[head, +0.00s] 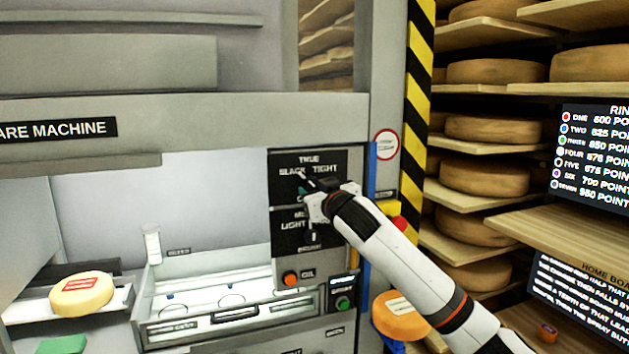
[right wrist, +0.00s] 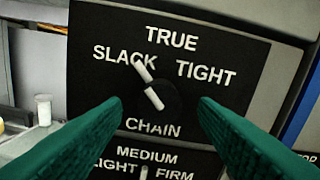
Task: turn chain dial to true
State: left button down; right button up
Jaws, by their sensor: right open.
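The chain dial (right wrist: 156,97) is a dark round knob with a white pointer on a black panel (right wrist: 250,50), marked SLACK, TRUE, TIGHT and CHAIN. In the right wrist view its pointer leans up and left, toward SLACK. My right gripper (right wrist: 160,103) is open, with one green finger on each side of the dial. I see no clear contact between the fingers and the knob. In the head view my right gripper (head: 322,190) is in front of the panel and hides most of the dial. My left gripper is not in view.
A second dial (head: 313,238), marked LIGHT, MEDIUM and FIRM, is just below. An orange button (head: 290,278) and a green button (head: 343,303) are lower. A red button (head: 400,223) on yellow is right of the panel. Shelves of cheese wheels (head: 485,178) stand at the right.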

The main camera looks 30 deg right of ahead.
jog(key=shift+x, duration=1.25)
jog(key=c, duration=1)
jog(key=shift+o, duration=0.2)
